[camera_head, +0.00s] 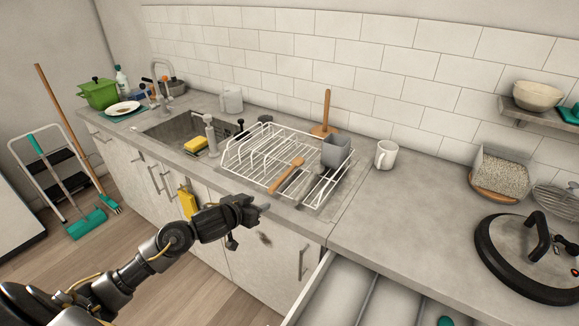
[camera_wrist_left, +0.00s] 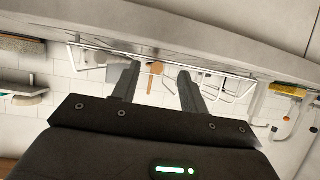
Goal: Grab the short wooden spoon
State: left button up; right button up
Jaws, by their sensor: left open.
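A short wooden spoon (camera_head: 287,175) lies across the front part of the white wire dish rack (camera_head: 232,166) on the counter. My left gripper (camera_head: 262,207) is open and empty, in front of the counter's edge and short of the rack, with the spoon beyond and above it in the head view. In the left wrist view the two dark fingers (camera_wrist_left: 156,72) are spread apart below the upside-down counter edge. A brown wooden piece (camera_wrist_left: 155,69) shows between them; I cannot tell whether it is the spoon or the wooden stand. My right gripper is not in view.
A grey cup (camera_head: 336,152) sits at the rack's right end, with a wooden stand (camera_head: 326,112) behind and a white mug (camera_head: 386,155) to the right. The sink (camera_head: 176,130) is left. An open drawer (camera_head: 345,290) juts out at front right.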

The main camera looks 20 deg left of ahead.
pick_arm(q)
send_near(277, 181)
jog(key=w+f, duration=0.2)
jog(key=w, duration=0.1)
jog(key=shift+w+a+t, duration=0.15)
jog(key=shift+t, duration=0.15)
jog(key=shift+d+p+x, duration=0.15)
jog(key=shift+p+x, duration=0.15)
jog(key=shift+x, duration=1)
jog(key=shift+d+p+x, duration=0.15)
jog(key=shift+p+x, duration=0.1)
jog(key=shift+x, duration=1)
jog(key=shift+c, duration=0.2)
grip_shut()
